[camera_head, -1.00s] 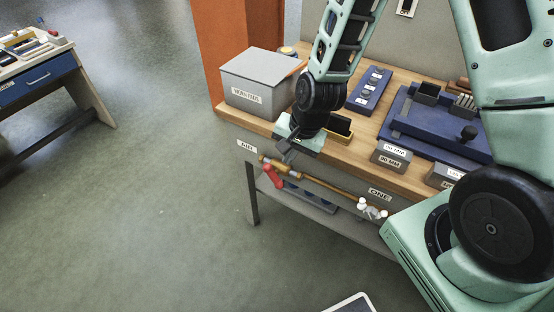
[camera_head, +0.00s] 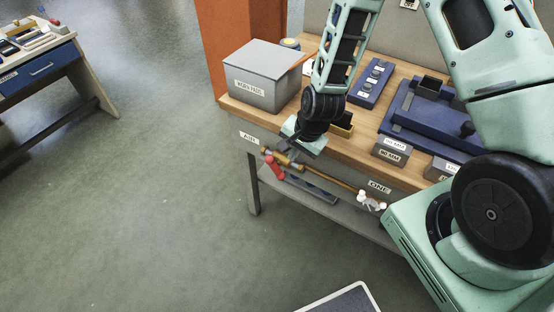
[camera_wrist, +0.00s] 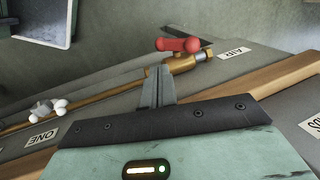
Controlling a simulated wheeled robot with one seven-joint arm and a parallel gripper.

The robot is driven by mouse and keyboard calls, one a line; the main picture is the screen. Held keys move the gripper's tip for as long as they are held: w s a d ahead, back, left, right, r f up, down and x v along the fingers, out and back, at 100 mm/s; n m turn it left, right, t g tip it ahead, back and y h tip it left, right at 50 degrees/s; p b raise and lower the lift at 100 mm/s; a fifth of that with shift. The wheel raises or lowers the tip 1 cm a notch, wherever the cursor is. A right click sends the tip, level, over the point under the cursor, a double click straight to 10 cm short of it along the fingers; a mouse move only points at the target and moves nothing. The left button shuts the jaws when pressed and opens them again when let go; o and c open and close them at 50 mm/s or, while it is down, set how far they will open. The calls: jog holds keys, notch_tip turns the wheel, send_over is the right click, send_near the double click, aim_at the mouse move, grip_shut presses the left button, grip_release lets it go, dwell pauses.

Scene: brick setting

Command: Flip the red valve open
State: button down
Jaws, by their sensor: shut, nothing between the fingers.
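The red valve handle (camera_head: 274,167) sits on a brass pipe (camera_head: 325,179) along the front of the workbench, at the pipe's left end by the AIR label (camera_head: 250,138). In the head view it hangs down and slightly to the right. In the wrist view the red handle (camera_wrist: 178,45) lies just beyond my fingertips and a little to the right. My gripper (camera_head: 292,161) is shut and empty, close to the pipe beside the valve. Its fingers also show in the wrist view (camera_wrist: 159,72), with a small apparent gap to the handle; whether they touch the pipe I cannot tell.
A white-handled valve (camera_head: 371,201) sits at the pipe's right end near the ONE label (camera_head: 380,187). A grey lidded box (camera_head: 263,76) and blue trays (camera_head: 440,115) stand on the wooden bench top (camera_head: 240,107). The floor (camera_head: 150,210) in front is open.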

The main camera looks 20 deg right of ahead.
aim_at(274, 168)
jog(key=w+a+f, duration=0.1)
jog(key=f, duration=0.1)
jog(key=w+a+f+p, duration=0.1)
jog(key=f, duration=0.1)
jog(key=w+f+p, duration=0.1)
jog(key=f, duration=0.1)
jog(key=shift+w+a+f, duration=0.35)
jog(key=shift+w+a, duration=0.05)
jog(key=shift+w+a+f, duration=0.25)
jog(key=shift+w, duration=0.1)
jog(key=shift+w+a+r+g+h+p, duration=0.1)
jog(key=shift+w+a+g+h+p, duration=0.1)
jog(key=shift+g+h, duration=0.35)
jog(key=shift+w+a+g+h+p, duration=0.15)
jog(key=shift+g+h, duration=0.2)
jog(key=shift+g, duration=0.4)
